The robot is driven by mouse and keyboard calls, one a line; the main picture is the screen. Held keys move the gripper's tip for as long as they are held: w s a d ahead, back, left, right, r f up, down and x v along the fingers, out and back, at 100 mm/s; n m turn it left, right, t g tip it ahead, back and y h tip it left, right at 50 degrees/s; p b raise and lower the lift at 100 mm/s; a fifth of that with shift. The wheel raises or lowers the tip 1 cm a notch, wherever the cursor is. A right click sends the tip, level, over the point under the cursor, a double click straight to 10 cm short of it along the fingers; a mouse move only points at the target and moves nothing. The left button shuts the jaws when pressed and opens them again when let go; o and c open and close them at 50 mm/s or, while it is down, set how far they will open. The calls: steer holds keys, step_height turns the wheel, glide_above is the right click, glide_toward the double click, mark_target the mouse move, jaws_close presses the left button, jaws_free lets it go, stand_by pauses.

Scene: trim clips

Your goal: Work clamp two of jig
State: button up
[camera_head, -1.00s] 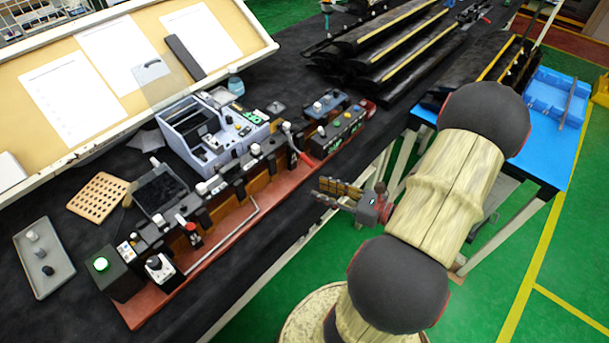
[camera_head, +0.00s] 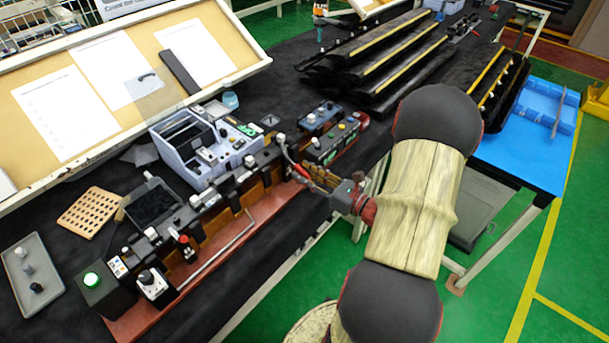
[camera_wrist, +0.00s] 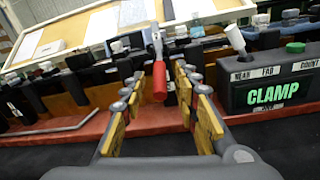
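The jig (camera_head: 128,326) is a long reddish base with a row of black posts, brown blocks and white-tipped parts. A clamp with a red handle (camera_head: 300,172) is near its right end. The handle hangs down in the wrist view (camera_wrist: 159,82). Another red-handled clamp (camera_head: 184,243) is further left on the jig. My gripper (camera_head: 311,179) is at the jig's front edge, by the right clamp. In the wrist view its yellow-padded fingers (camera_wrist: 158,92) are apart, with the red handle showing between them. I cannot tell whether they touch it.
A black box labelled CLAMP (camera_wrist: 272,95) stands close on the right in the wrist view. A blue-grey bin (camera_head: 186,150) sits behind the jig. A grey tray (camera_head: 45,300) lies at the left. A bent metal rod (camera_head: 225,243) runs along the jig's front.

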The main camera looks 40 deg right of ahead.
steer(key=shift+w, duration=0.2)
steer(key=shift+c, duration=0.7)
jaws_close()
